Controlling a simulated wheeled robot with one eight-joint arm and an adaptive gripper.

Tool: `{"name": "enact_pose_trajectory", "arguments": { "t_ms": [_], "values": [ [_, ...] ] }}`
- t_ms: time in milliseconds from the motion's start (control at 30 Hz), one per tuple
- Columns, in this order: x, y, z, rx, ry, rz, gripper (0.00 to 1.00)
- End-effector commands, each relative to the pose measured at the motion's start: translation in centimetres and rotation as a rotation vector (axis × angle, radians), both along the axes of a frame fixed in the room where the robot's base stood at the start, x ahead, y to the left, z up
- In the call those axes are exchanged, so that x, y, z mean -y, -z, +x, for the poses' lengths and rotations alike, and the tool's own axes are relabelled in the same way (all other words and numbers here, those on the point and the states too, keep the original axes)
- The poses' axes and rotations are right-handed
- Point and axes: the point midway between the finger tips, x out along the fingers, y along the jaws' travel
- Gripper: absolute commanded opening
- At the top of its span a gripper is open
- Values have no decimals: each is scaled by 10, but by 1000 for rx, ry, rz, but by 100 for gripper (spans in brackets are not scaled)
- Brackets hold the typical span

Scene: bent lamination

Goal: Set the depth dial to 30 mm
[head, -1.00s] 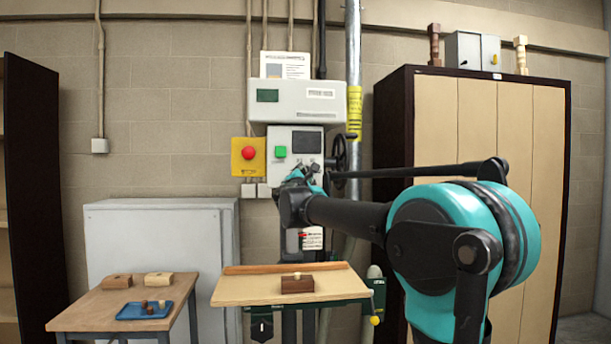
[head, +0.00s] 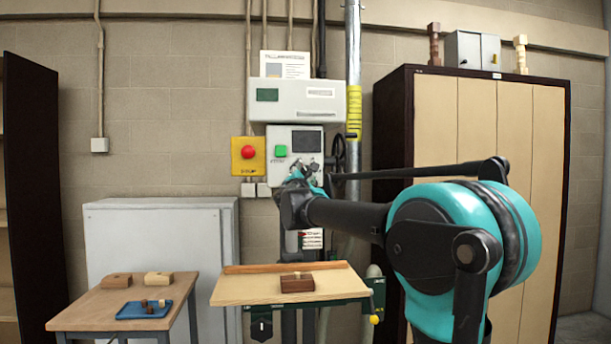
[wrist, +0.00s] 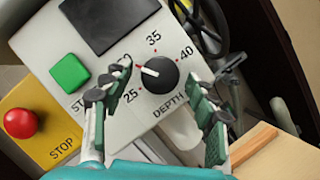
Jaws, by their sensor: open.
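The depth dial (wrist: 158,76) is a round black knob with a white pointer line on a pale panel. The pointer aims left and slightly up, between the visible 25 and 35 labels. In the wrist view my gripper (wrist: 159,79) is open, with one green-padded finger on each side of the dial and visible gaps between fingers and knob. In the head view my gripper (head: 308,180) is in front of the control panel (head: 283,136), and the dial is hard to make out there.
A green button (wrist: 70,73) and a red stop button (wrist: 19,123) on yellow are left of the dial. A black handwheel (wrist: 205,22) is beyond the panel's right side. Below is a wooden worktable (head: 235,291) with a brown block (head: 297,286).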

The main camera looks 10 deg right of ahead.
Motion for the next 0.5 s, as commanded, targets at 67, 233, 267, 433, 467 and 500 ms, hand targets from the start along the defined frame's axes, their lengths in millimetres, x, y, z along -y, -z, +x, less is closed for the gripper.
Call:
{"name": "enact_pose_trajectory", "arguments": {
  "t_ms": [67,233,267,433,467,500],
  "values": [
    [0,0,0,0,0,0,58],
    [-2,1,-5,0,0,0,58],
    [-3,2,-7,0,0,0,58],
    [-11,9,-33,0,-3,0,58],
    [-13,10,-39,1,-2,0,58],
    [-16,13,-47,0,-3,-1,58]
  ]
}}
